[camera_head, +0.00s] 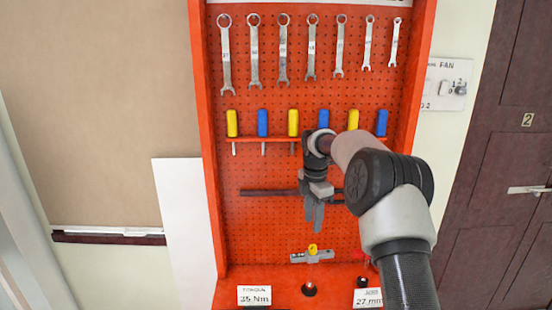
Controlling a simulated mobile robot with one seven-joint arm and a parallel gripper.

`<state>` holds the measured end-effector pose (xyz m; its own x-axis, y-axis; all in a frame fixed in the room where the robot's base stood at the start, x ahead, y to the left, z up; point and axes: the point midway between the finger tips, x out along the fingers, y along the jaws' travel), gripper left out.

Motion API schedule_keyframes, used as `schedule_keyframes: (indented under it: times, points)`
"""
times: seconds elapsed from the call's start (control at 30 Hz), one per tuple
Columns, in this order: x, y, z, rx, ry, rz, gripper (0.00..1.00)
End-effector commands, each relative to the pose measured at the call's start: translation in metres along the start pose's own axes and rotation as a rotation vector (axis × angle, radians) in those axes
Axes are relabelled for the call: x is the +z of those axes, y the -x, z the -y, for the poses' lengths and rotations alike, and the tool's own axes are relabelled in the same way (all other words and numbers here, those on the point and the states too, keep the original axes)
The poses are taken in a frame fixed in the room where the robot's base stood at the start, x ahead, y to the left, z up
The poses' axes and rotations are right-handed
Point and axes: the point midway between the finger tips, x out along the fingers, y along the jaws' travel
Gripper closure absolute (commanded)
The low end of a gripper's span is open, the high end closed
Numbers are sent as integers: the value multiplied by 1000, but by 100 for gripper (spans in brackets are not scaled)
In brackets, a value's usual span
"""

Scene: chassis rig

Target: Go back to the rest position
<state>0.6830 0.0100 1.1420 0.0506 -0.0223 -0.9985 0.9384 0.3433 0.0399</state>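My gripper (314,216) hangs in front of the lower middle of the orange pegboard (262,180), with its fingers pointing down. The fingers look close together, but whether they are fully shut is too small to tell. I see nothing clearly held between them. My arm comes in from the lower right and hides part of the board's right side.
Several wrenches (283,55) hang along the top of the board. Yellow and blue screwdrivers (262,123) stand in a rack below. A grey fixture with a yellow knob (313,248) sits beneath my gripper. A 35 Nm label (254,296) stands on the bottom ledge. A door (500,170) is at right.

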Motion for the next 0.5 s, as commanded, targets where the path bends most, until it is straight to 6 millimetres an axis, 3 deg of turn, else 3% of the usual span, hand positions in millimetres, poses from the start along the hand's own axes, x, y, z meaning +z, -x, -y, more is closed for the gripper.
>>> schedule_keyframes:
  times: [0.03, 0.2, 0.4, 0.5]
  points:
    - [-6, 34, 8, 23, -65, 21, 66]
    - [-27, 114, 56, 96, -363, 59, 66]
    - [-50, 182, 136, 198, -748, 57, 66]
    - [-62, 203, 182, 252, -950, 32, 66]
